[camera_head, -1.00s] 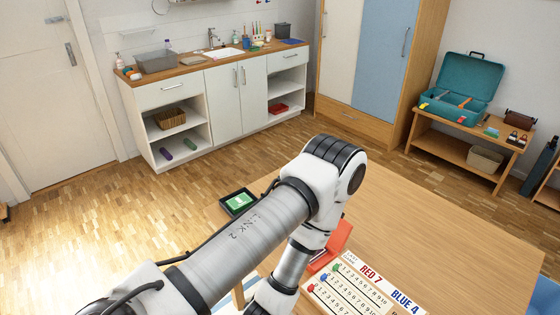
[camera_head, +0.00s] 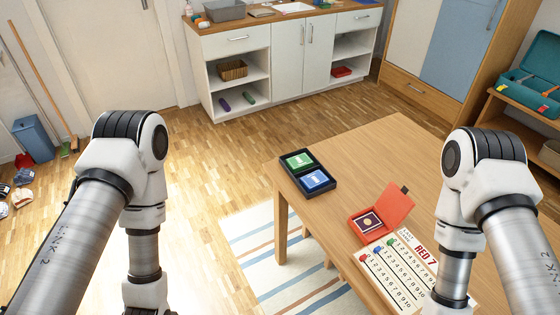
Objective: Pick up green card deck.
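The green card deck (camera_head: 298,160) lies in the far compartment of a black two-part tray (camera_head: 331,185), near the left edge of the wooden table (camera_head: 382,144). A blue card deck (camera_head: 315,180) lies in the near compartment. My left arm comes down at the left, beside the table and over the floor; its gripper is below the picture's edge. My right arm comes down at the right over the table's front part; its gripper is also out of the picture. Neither arm touches the tray.
An open red box (camera_head: 380,216) with its lid up stands right of the tray, holding a dark card deck. A scoreboard (camera_head: 394,275) with pegs lies in front of it. The table's far part is bare. A striped rug (camera_head: 262,238) lies on the floor.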

